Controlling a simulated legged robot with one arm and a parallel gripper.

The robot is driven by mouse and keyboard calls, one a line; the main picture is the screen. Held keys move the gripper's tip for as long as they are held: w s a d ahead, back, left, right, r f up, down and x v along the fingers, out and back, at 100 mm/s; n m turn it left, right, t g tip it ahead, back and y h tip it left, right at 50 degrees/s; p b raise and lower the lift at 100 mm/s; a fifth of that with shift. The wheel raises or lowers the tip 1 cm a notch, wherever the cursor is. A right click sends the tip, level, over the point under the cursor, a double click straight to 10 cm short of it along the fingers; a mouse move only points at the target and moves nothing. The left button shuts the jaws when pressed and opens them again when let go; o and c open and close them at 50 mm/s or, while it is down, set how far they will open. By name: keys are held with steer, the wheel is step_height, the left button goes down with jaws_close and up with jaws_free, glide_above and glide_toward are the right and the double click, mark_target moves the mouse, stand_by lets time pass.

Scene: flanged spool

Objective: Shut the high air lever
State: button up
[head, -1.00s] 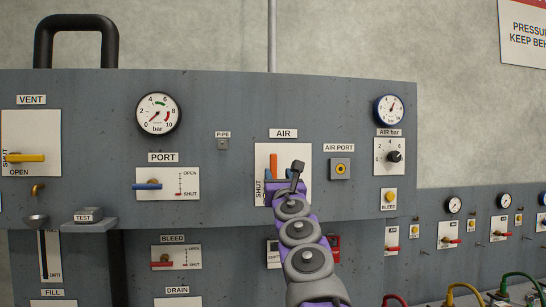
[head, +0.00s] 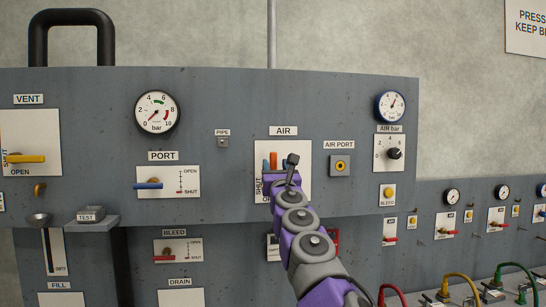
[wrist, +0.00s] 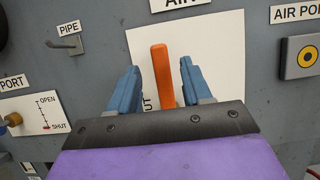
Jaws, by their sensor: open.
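The air lever is an orange handle (wrist: 163,75) on a white plate under the AIR label, standing nearly upright in the wrist view. In the head view its orange top (head: 273,160) shows just above my gripper, and its lower part is hidden. My gripper (wrist: 158,80) is open, with one blue finger on each side of the orange handle and a gap on both sides. In the head view my gripper (head: 280,176) is in front of the AIR plate (head: 298,160). The plate carries the words SHUT and OPEN along its left and lower edges, partly hidden.
A PIPE stub (wrist: 70,44) and the AIR PORT fitting (wrist: 306,56) stick out on either side. The PORT blue lever (head: 148,185) and VENT yellow lever (head: 27,159) are to the left. The AIR bar knob (head: 394,153) is to the right.

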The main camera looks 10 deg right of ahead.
mark_target(273, 159)
steer(key=shift+w+r+p, duration=0.35)
steer(key=shift+w, duration=0.05)
steer(key=shift+w+p, duration=0.55)
steer(key=shift+w, duration=0.25)
steer(key=shift+w+r+p, duration=0.6)
steer(key=shift+w+p, duration=0.05)
steer(key=shift+p, duration=0.05)
steer(key=shift+w+p, duration=0.35)
steer(key=shift+w, duration=0.25)
steer(key=shift+c, duration=0.5)
steer(key=shift+f, duration=0.1)
jaws_close()
